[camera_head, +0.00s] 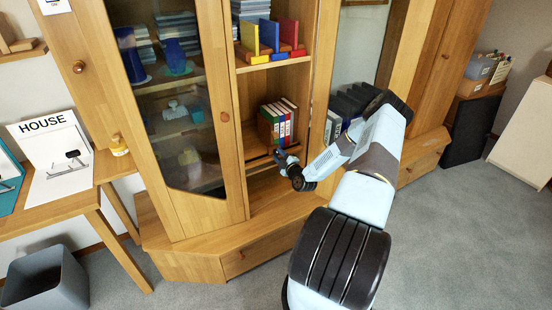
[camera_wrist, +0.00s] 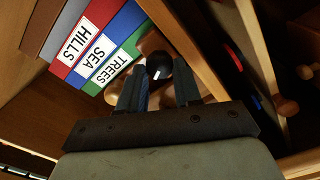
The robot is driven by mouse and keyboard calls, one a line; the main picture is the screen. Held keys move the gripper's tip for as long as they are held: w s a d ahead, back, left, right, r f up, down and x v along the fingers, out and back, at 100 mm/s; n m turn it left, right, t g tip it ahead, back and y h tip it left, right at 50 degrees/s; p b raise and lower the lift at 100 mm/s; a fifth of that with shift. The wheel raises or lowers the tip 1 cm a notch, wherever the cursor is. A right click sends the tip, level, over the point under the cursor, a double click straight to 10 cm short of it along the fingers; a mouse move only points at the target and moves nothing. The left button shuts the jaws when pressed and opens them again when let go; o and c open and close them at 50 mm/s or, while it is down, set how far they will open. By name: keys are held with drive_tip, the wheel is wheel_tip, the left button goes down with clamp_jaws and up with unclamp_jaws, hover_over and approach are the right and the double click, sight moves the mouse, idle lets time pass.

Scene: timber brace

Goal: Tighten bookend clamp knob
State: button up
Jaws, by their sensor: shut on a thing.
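The clamp knob (camera_wrist: 160,66) is a dark round ball with a small white mark, in the wrist view just beside the green book. Pale wooden bookend parts (camera_wrist: 150,43) show behind it. My gripper (camera_wrist: 159,82) is shut on the knob, one finger on each side of it. In the head view my gripper (camera_head: 287,160) reaches into the middle shelf of the open cabinet bay, just below the row of books (camera_head: 278,122). The knob cannot be made out there. The wrist view shows spines reading HILLS, SEA and TREES (camera_wrist: 118,68).
The glass door (camera_head: 185,120) stands left of the bay. Colored bookends (camera_head: 268,40) sit on the shelf above. Wooden panels and a round wooden knob (camera_wrist: 286,106) lie close on the right in the wrist view. Open carpet (camera_head: 440,240) lies at lower right.

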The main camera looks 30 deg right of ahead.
drive_tip(key=shift+s+f, duration=0.25)
drive_tip(key=shift+f, duration=0.05)
idle(0.5)
drive_tip(key=o, duration=1)
drive_tip(key=shift+w+r, duration=0.1)
drive_tip(key=shift+o, duration=0.2)
drive_tip(key=s, duration=1.3)
drive_tip(key=shift+s+d, duration=0.2)
drive_tip(key=shift+s, duration=0.15)
